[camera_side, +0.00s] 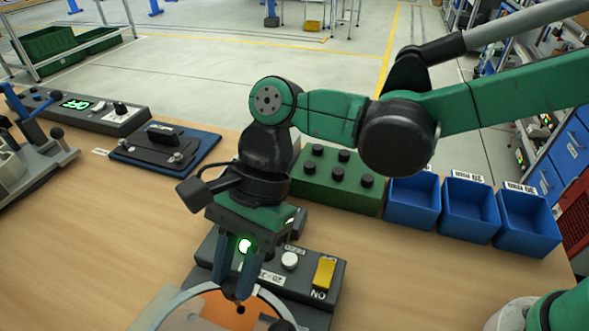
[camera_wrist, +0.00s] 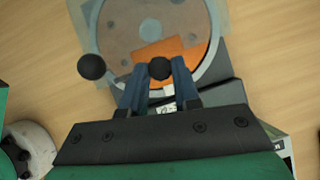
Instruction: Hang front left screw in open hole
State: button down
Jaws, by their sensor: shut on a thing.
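My gripper (camera_side: 233,290) points down over a round fixture (camera_side: 190,298) at the front of the bench. In the wrist view its two blue fingers (camera_wrist: 158,82) are closed on a dark round-headed piece (camera_wrist: 160,68), seemingly the screw. Below it lies the fixture's grey disc with an orange patch (camera_wrist: 195,50). I cannot tell whether the screw's lower end touches the disc or is above it. A green block (camera_side: 325,190) with several black knob heads stands behind my gripper. An open hole cannot be made out clearly.
A black ball knob (camera_wrist: 92,66) stands at the fixture's left in the wrist view. A dark control box (camera_side: 325,295) with a yellow switch sits close behind the fixture. Blue bins (camera_side: 470,210) line the right. A blue mat (camera_side: 190,165) with a black plate lies at left.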

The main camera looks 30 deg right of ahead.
aim_at(236, 318)
jog(key=shift+f, duration=2.2)
jog(key=shift+f, duration=0.35)
jog(key=c, duration=0.9)
grip_release()
